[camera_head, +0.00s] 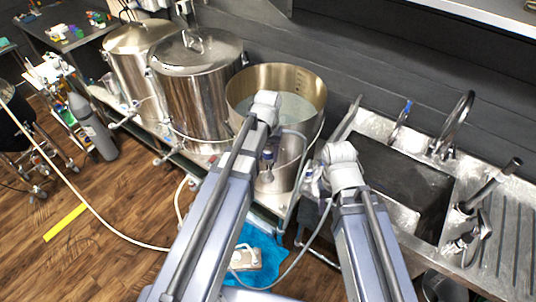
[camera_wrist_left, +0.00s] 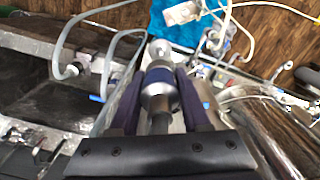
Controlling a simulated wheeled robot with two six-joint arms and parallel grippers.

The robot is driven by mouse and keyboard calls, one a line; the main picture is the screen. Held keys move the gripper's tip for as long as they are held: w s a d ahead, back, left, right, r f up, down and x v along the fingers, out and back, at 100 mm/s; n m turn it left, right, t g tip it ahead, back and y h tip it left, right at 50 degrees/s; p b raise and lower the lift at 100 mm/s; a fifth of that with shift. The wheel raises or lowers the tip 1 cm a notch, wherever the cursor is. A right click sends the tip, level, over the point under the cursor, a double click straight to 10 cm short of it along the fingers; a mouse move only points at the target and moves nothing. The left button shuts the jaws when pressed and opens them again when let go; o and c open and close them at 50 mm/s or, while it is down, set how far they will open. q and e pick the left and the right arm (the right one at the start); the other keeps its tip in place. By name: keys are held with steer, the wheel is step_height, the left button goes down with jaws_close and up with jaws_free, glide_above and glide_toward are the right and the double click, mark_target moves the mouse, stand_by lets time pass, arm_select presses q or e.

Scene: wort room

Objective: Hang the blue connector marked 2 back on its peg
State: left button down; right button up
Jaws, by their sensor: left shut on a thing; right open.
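In the head view the held connector (camera_head: 267,176) hangs below my left wrist, in front of the open kettle. A grey hose runs close by it. Small silver fittings (camera_head: 311,181) sit in that gap, too small to tell apart. I cannot make out the peg.
The open kettle (camera_head: 290,78) stands behind my left gripper, with lidded kettles (camera_head: 197,85) to its left. The sink (camera_head: 405,175) is to the right, with taps (camera_head: 455,125). A blue mat (camera_head: 262,243) with a pale box (camera_head: 246,259) lies below. Hoses cross the floor.

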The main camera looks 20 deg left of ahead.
mark_target(268, 144)
arm_select(q)
steer(key=shift+r, duration=0.1)
steer(key=shift+r+p, duration=2.2)
steer(key=shift+p, duration=0.1)
steer(key=shift+f, duration=0.1)
